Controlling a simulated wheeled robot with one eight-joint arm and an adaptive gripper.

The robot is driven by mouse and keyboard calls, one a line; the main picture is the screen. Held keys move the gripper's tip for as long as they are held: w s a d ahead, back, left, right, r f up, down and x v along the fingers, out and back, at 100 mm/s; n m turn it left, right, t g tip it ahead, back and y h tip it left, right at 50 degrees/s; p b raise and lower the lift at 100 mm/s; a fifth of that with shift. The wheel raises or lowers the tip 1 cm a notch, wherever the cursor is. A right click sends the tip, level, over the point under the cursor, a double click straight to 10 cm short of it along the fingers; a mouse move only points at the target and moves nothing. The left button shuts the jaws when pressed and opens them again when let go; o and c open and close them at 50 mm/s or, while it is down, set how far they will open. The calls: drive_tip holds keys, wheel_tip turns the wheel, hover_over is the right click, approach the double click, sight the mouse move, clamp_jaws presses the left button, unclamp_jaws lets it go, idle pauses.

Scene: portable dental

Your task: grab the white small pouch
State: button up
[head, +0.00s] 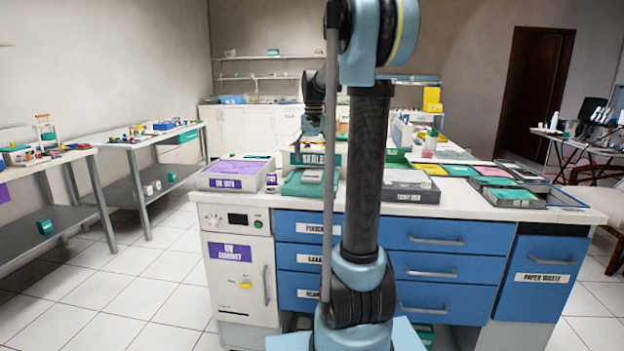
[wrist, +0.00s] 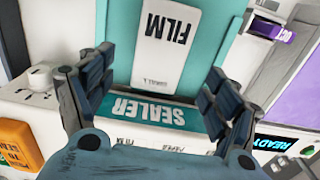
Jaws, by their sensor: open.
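I cannot make out a white small pouch for certain in either view. In the wrist view, a white piece marked FILM (wrist: 166,35) lies on a teal surface beyond my gripper (wrist: 158,85). My gripper's two dark fingers are wide apart with nothing held between them. Beyond and below the fingers is the sealer (wrist: 143,108), with a teal SEALER label. In the head view, the sealer (head: 305,160) stands on the counter, partly hidden by my arm, and my gripper (head: 312,122) hangs above it.
A tray with a purple top (head: 238,170) sits left of the sealer, and a grey box (head: 410,188) sits right. Several flat trays (head: 497,182) fill the counter's right side. In the wrist view, an orange block (wrist: 18,146) is at lower left and a READY display (wrist: 275,144) at right.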

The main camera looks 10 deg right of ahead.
sight(313, 173)
drive_tip(key=shift+a+f, duration=0.1)
drive_tip(key=shift+f, duration=2.45)
drive_tip(key=c, duration=1.3)
drive_tip(key=shift+o, duration=0.2)
drive_tip(key=shift+r, duration=0.2)
